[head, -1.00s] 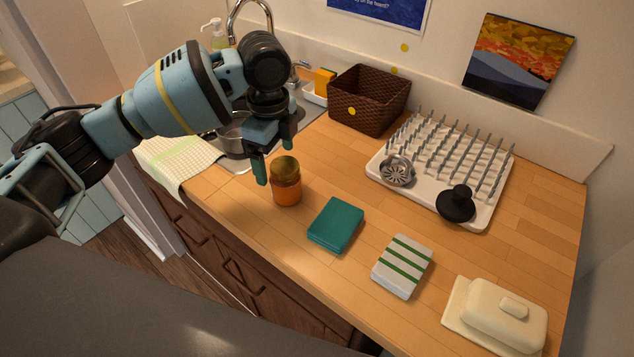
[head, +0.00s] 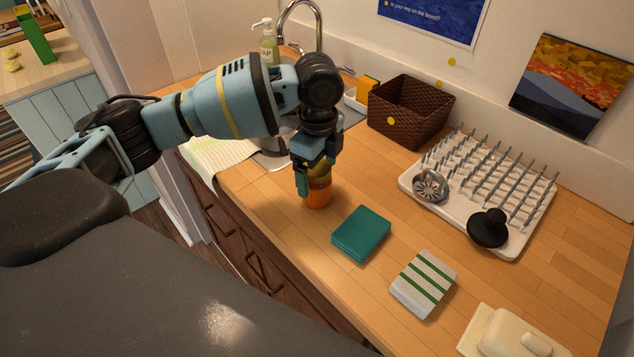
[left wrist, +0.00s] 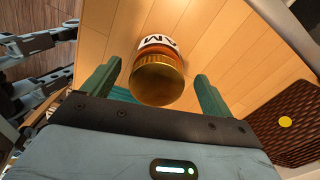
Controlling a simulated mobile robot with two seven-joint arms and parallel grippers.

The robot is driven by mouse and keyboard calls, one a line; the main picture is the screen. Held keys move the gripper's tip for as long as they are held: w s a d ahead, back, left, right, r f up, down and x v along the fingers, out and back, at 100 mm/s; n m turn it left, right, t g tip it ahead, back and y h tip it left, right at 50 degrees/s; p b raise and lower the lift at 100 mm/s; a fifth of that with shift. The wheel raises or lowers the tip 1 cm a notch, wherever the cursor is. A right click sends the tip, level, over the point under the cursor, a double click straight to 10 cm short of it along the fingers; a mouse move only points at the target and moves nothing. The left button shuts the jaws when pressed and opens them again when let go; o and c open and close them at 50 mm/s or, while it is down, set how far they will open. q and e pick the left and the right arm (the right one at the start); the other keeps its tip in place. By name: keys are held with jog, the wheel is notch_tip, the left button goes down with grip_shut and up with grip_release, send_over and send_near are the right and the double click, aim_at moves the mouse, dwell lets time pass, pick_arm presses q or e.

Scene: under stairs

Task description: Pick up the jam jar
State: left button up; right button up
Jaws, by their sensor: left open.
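The jam jar (head: 317,190) is orange with a gold lid and stands upright on the wooden counter near its front edge. My left gripper (head: 313,182) is above and around the top of the jar, partly hiding it in the head view. In the left wrist view the jar's gold lid (left wrist: 157,80) and part of a white label lie between the two green fingers of the gripper (left wrist: 157,90). The fingers are apart, with a gap on each side of the lid. My right gripper is not in view.
A teal folded cloth (head: 361,234) lies right of the jar, with a striped cloth (head: 424,283) and a butter dish (head: 513,334) beyond. A dish rack (head: 480,185) and brown basket (head: 411,112) stand behind. The sink (head: 350,116) is behind the gripper.

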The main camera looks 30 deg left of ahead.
pick_arm(q)
jog(key=f, duration=0.4)
jog(key=shift+s+f, duration=0.2)
jog(key=shift+f, duration=0.05)
jog(key=c, duration=1.4)
jog(key=shift+r, duration=0.1)
jog(key=shift+c, duration=0.3)
jog(key=shift+r, duration=0.1)
jog(key=shift+w+r, duration=0.1)
jog(key=shift+r, duration=0.25)
jog(key=r, duration=0.2)
jog(key=shift+s+a+r, duration=0.35)
jog(key=shift+s, duration=0.05)
jog(key=s+a+r, duration=0.1)
jog(key=s+a, duration=0.8)
jog(key=s, duration=0.3)
jog(key=shift+r+p, duration=0.15)
jog(key=shift+p, duration=0.15)
